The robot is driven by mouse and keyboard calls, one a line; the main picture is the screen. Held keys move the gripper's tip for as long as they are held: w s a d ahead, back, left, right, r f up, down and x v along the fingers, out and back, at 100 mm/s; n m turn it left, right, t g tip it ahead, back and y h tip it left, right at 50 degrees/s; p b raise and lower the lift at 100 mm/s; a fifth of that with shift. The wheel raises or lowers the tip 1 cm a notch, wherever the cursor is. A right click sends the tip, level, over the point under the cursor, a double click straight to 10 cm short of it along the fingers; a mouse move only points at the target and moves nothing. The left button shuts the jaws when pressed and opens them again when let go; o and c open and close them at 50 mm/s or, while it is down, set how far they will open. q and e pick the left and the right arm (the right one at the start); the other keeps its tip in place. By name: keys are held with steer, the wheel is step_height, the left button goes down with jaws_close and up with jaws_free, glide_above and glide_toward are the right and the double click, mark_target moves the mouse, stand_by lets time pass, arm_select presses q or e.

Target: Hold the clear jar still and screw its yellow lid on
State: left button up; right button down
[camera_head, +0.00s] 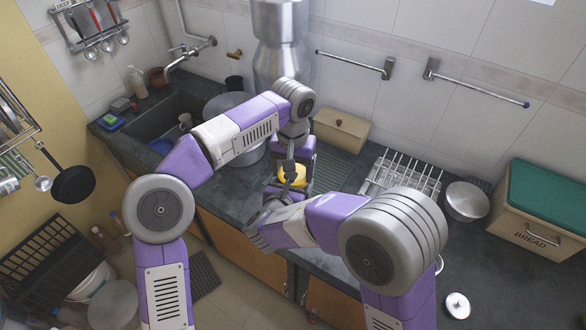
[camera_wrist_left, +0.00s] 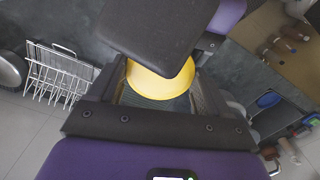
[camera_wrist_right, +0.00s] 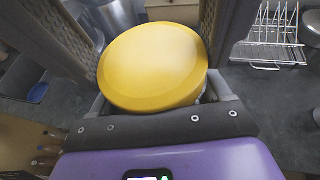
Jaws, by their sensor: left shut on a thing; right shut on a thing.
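The yellow lid (camera_head: 299,175) is over the counter near its front edge, between my two grippers. It fills the middle of the right wrist view (camera_wrist_right: 153,66) and partly shows in the left wrist view (camera_wrist_left: 160,82). The jar is almost wholly hidden by the lid and the fingers. I cannot tell how the lid sits on its rim.
A wire dish rack (camera_head: 402,178) and a steel pot (camera_head: 466,201) stand right of the grippers. A bread box (camera_head: 535,210) is farther right. A wooden box (camera_head: 341,130) stands behind. The sink (camera_head: 165,115) is left. The dark counter (camera_head: 345,205) around the dish rack has some free room.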

arm_select(q)
steer(key=shift+m, duration=0.5)
steer(key=o, duration=1.1)
steer(key=shift+r, duration=2.25)
step_height(320, 180, up, 7)
steer(key=s+t, duration=0.1)
steer(key=shift+s+a+r+t+h, duration=0.2)
steer(key=shift+s+a+t+h, duration=0.1)
steer(key=shift+s+a, duration=0.1)
